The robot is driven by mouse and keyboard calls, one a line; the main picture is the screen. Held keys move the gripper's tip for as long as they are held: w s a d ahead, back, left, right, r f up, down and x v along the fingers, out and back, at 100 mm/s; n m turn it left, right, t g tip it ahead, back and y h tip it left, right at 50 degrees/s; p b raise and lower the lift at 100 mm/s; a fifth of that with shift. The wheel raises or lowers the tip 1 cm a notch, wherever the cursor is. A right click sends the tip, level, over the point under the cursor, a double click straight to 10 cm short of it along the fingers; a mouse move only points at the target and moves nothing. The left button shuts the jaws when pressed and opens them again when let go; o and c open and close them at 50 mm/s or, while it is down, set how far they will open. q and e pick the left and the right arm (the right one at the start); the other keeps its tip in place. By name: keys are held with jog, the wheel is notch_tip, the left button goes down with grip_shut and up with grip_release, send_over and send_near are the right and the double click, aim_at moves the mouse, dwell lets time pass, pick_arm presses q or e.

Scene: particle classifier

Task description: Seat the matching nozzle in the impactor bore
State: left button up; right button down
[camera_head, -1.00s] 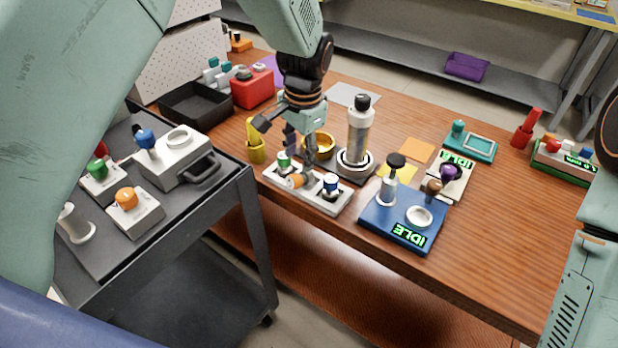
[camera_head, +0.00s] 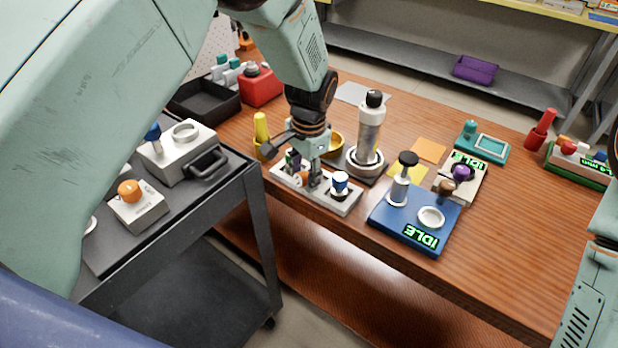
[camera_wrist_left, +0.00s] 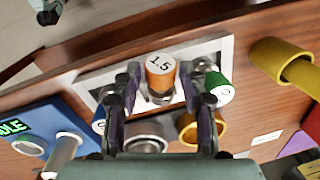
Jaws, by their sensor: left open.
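A pale nozzle rack (camera_head: 345,206) holds an orange nozzle (camera_head: 301,178), a blue-banded nozzle (camera_head: 340,184) and a green one, mostly hidden in the head view. In the left wrist view the orange nozzle (camera_wrist_left: 160,76) has "1.5" on its white top, and the green nozzle (camera_wrist_left: 218,88) is to its right. My left gripper (camera_head: 307,184) is low over the rack. Its open fingers (camera_wrist_left: 158,92) stand on either side of the orange nozzle, with gaps visible. A tall silver cylinder (camera_head: 370,130) in a ringed base, perhaps the impactor, stands behind the rack. I cannot see its bore.
A blue device (camera_head: 400,222) reading IDLE stands right of the rack. A yellow cylinder (camera_head: 261,130) and gold bowl (camera_wrist_left: 205,130) are close to my left gripper. A grey cart (camera_head: 225,180) with an orange-knobbed block (camera_head: 137,208) stands left. The right front table is clear.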

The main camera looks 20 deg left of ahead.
aim_at(304, 174)
pick_arm(q)
jog(key=shift+c, duration=0.3)
jog(key=shift+s+a+r, duration=0.1)
jog(key=shift+a, duration=0.05)
jog(key=c, duration=0.5)
grip_shut()
notch_tip(304, 174, up, 10)
jog(key=p, duration=0.2)
